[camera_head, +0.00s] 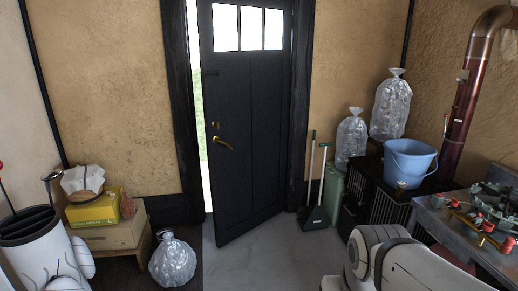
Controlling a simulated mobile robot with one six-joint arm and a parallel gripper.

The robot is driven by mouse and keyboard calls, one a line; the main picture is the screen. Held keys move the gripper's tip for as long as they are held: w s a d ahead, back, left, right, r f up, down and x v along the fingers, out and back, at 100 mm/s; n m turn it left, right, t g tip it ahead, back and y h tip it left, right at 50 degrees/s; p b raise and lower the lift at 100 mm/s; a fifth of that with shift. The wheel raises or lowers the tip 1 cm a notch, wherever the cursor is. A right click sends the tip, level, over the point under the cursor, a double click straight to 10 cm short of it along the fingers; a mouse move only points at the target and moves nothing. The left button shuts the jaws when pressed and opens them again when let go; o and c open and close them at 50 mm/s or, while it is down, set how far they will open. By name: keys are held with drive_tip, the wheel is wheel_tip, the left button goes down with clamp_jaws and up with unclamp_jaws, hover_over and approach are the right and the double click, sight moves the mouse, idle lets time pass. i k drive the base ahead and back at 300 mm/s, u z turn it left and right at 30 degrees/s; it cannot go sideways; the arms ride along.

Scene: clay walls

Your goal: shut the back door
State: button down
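The back door (253,120) is dark, with three bright glass panes at its top. It stands ajar, swung into the room. A bright gap with a strip of green shows between its left edge and the frame (178,100). Its hinge side is at the right. A brass handle (223,143) and a small brass lock (214,125) sit near its left edge. White rounded parts at the lower right look like my own arm. My gripper is not in view.
A clear bag of cans (172,260) lies on the floor left of the door. A broom and dustpan (315,215) lean at the right, beside a green bin (333,190). A blue bucket (408,162) stands on a black crate. Grey floor (270,245) before the door is clear.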

sight(248, 42)
drive_tip(key=i, duration=1.6)
drive_tip(key=u, duration=0.5)
drive_tip(key=i, duration=1.65)
drive_tip(key=z, duration=0.05)
